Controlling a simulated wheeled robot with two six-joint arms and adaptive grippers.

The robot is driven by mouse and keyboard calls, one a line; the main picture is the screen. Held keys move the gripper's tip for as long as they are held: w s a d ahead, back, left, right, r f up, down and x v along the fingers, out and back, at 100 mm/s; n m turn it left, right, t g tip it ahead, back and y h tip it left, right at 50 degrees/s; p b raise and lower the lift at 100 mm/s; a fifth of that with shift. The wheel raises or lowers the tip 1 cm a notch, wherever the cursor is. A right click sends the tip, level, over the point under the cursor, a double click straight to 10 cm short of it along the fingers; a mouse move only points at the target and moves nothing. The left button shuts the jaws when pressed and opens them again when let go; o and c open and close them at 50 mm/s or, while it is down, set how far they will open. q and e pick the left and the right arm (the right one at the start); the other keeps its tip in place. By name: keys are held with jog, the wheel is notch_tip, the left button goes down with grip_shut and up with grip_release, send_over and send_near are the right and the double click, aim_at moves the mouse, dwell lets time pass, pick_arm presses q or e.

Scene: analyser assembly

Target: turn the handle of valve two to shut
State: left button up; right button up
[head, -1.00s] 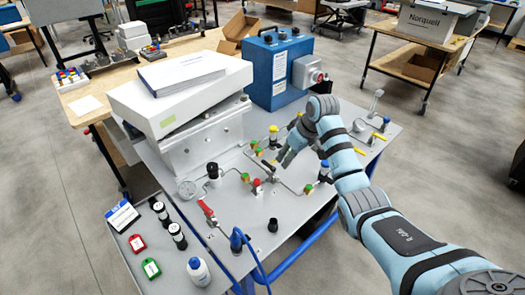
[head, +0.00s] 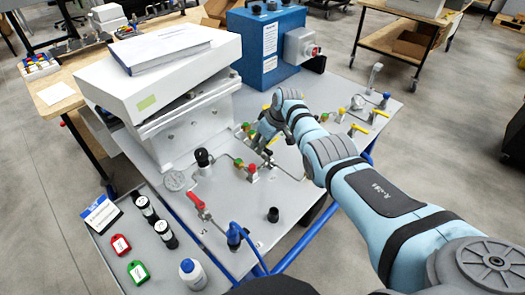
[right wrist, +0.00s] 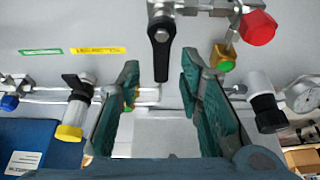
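A small valve with a black lever handle (right wrist: 161,52) shows at the top middle of the right wrist view. Its lever points down the picture, across the horizontal metal pipe above it. No readable number marks it, so I cannot confirm that it is valve two. My right gripper (right wrist: 160,72) is open, one finger on each side of the lever, with visible gaps and nothing held. In the head view my right gripper (head: 266,137) is low over the panel's pipework, and the arm and fingers partly hide the valve there. My left gripper is not in view.
A white stepped housing (head: 190,125) and a blue box (head: 262,70) stand behind. A red cap (right wrist: 258,28) sits right of the lever.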

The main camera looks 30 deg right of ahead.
jog(key=shift+f, duration=0.2)
jog(key=shift+s+r, duration=0.2)
jog(key=shift+r, duration=0.1)
jog(key=shift+c, duration=0.4)
grip_shut()
